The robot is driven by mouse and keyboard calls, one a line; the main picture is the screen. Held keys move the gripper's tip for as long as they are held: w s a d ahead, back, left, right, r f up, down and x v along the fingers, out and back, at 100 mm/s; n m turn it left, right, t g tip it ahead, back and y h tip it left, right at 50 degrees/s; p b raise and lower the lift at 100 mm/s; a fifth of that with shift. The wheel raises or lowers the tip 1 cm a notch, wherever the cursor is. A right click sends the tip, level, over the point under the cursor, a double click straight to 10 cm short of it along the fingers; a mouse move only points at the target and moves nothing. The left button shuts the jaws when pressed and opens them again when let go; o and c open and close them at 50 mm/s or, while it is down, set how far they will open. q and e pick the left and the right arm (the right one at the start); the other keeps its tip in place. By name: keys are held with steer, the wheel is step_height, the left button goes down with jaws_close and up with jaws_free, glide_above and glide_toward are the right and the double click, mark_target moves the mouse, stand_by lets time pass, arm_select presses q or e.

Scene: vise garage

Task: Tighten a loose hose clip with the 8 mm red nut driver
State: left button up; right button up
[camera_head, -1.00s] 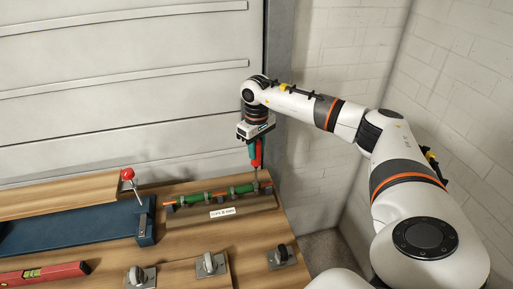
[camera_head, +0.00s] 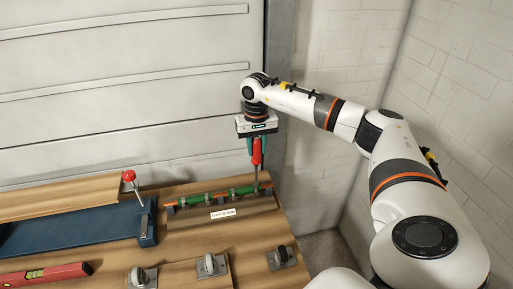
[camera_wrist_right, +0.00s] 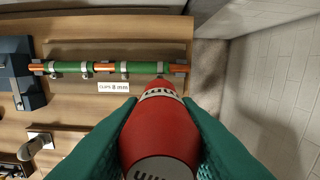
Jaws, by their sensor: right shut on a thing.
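My right gripper (camera_head: 256,146) is shut on the red nut driver (camera_head: 257,155) and holds it upright, shaft down, over the right end of the hose. In the right wrist view the red handle (camera_wrist_right: 160,130) sits between the green fingers and hides its own tip. The green hose (camera_head: 217,195) lies on an orange pipe on a wooden board, with several metal hose clips (camera_wrist_right: 124,67) along it. The driver's tip is near the rightmost clip (camera_wrist_right: 160,69); I cannot tell whether they touch. My left gripper is not in view.
A label plate (camera_head: 223,213) lies in front of the hose. A blue vise (camera_head: 70,230) with a red-knobbed lever (camera_head: 129,175) is at the left. A red spirit level (camera_head: 45,274) and several metal latches (camera_head: 211,265) are in front. Walls stand behind and right.

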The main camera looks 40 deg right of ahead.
steer(key=shift+r+p, duration=1.5)
steer(key=shift+r, duration=1.05)
steer(key=shift+f, duration=0.1)
